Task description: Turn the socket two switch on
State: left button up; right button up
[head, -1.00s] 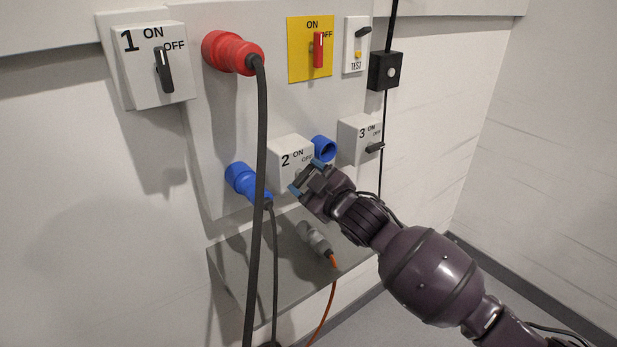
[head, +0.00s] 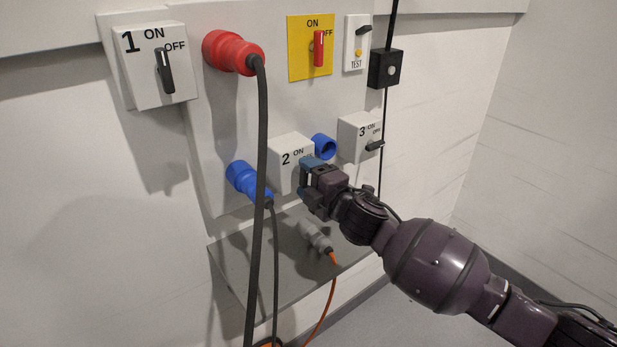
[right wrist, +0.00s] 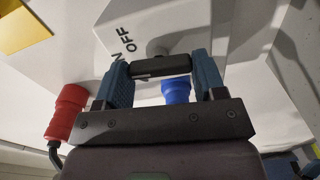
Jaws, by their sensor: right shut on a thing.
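The socket two box (head: 285,163) is white, marked 2, ON and OFF, low on the wall panel. It also fills the top middle of the right wrist view (right wrist: 185,25). Its dark switch handle (right wrist: 162,67) lies between the two blue fingers of my right gripper (right wrist: 163,80), which is shut on it. I cannot tell the switch's exact setting. My left gripper is not in view.
A blue plug (head: 242,180) with a hanging cable is left of the box, and a blue socket (head: 323,147) is right. The socket three box (head: 357,138) is further right. A black cable (head: 258,200) hangs from the red plug (head: 230,52). A grey connector (head: 313,236) is below.

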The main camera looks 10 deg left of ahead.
jog(key=shift+n, duration=0.7)
jog(key=o, duration=0.9)
jog(key=b+v, duration=0.1)
jog(key=v, duration=1)
jog(key=shift+a, duration=0.1)
